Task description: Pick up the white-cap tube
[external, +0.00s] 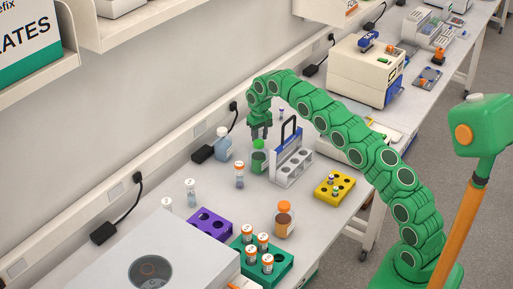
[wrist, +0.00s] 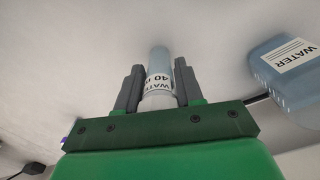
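In the wrist view, a clear tube (wrist: 159,62) with pale blue contents and a label reading WATER shows between the two grey fingers of my gripper (wrist: 157,72). Its whitish cap end (wrist: 158,99) is partly hidden by the gripper's green plate. The fingers are apart, one on each side of the tube, with no clear contact. In the external view my gripper (external: 261,133) points down behind a green bottle (external: 258,159), and the tube between the fingers cannot be made out. Another white-cap tube (external: 190,192) stands at the front left.
A blue water bottle (external: 222,147) stands left of my gripper and shows in the wrist view (wrist: 285,75). An orange-cap tube (external: 239,176) is in front. A grey rack with a handle (external: 291,168) is close on the right. Purple (external: 207,216) and yellow (external: 322,193) racks stand nearby.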

